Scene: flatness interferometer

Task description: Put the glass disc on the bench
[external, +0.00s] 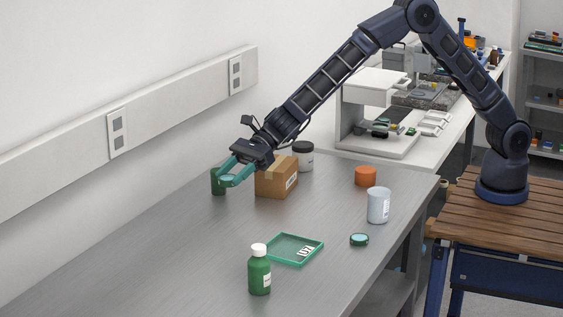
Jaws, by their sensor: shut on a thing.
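My gripper (229,173) has green fingers and is low over the far left part of the grey bench (175,255). It is shut on a small pale teal piece (228,179) that looks like the glass disc; the fingers hide part of it. I cannot tell whether it touches the bench. A dark green container (217,183) stands right by the fingertips. A second small round piece, dark-rimmed with a pale blue top (359,239), lies on the bench at the front right.
A cardboard box (277,178) stands just right of my gripper, with a dark-lidded white jar (303,156) behind it. An orange pot (366,176), a pale cup (378,205), a green tray (294,249) and a white-capped green bottle (260,271) stand nearer. The bench's left front is clear.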

